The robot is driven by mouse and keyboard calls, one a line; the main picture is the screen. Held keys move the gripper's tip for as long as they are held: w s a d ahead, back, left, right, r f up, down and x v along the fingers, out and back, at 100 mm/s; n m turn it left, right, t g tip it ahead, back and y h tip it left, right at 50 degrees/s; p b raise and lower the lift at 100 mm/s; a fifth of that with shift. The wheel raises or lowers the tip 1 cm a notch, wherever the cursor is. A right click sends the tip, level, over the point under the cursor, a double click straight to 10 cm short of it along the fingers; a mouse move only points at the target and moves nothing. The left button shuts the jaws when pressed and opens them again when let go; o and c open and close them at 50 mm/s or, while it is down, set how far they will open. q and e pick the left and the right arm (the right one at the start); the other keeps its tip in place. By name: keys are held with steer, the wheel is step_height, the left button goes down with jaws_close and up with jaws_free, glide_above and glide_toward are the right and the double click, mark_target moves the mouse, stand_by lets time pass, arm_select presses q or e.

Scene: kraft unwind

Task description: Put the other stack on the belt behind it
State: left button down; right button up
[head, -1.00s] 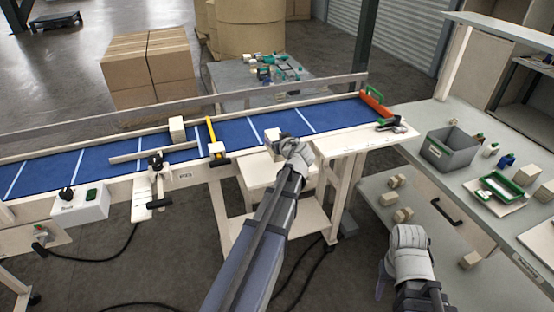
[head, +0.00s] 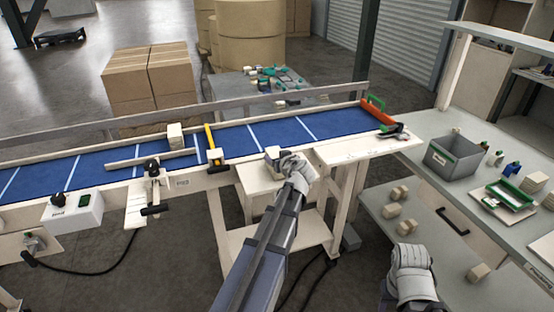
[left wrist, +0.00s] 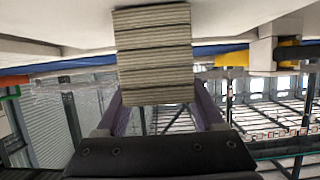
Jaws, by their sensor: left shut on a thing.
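A pale layered stack (head: 175,136) stands upright on the blue belt (head: 100,160), near its far rail. My left gripper (head: 281,163) is shut on the other stack (head: 271,155), at the belt's near edge above a small cream side table. In the left wrist view the held stack (left wrist: 155,55) shows its layered edges between the fingers of the left gripper (left wrist: 160,108). Whether it touches a surface below is hidden. My right gripper (head: 410,268) is low at the right, away from the stacks; its fingers do not show clearly.
A yellow-handled bar (head: 212,143) crosses the belt between the two stacks. A long cream guide (head: 150,158) lies along the belt at the left. A red and green tool (head: 376,107) is at the belt's right end. A grey bin (head: 453,155) stands on the right bench.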

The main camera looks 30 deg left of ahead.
arm_select(q)
steer(key=shift+f, duration=0.25)
jaws_free()
steer(key=shift+r, duration=0.1)
steer(key=shift+r, duration=0.2)
steer(key=p+v, duration=0.5)
steer(key=v, duration=0.7)
